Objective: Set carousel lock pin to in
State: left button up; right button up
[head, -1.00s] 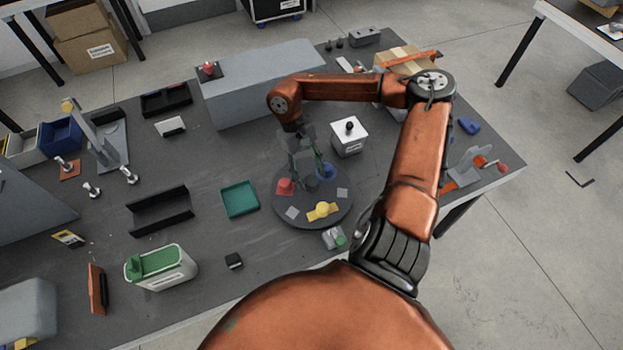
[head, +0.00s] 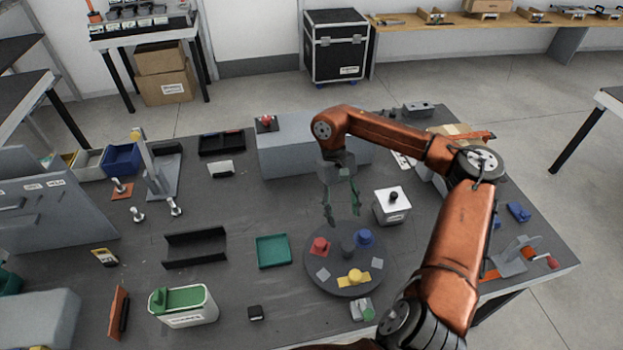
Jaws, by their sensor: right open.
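The carousel (head: 324,283) is a dark round disc near the front of the grey table. It bears a red piece (head: 319,246), a blue piece (head: 364,238), a yellow piece (head: 353,277) and a dark centre hub. A small light block with a green knob (head: 368,313) stands at its front edge and looks like the lock pin; its in or out state is too small to tell. My right gripper (head: 342,217) points down, open and empty, over the carousel's back edge, apart from the green knob. My left gripper is out of view.
A white box with a black knob (head: 392,207) stands behind and right of the carousel. A teal tray (head: 273,251) lies to its left. A long grey block (head: 285,150) stands behind.

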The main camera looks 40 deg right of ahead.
aim_at(367, 314)
jog(key=k, duration=2)
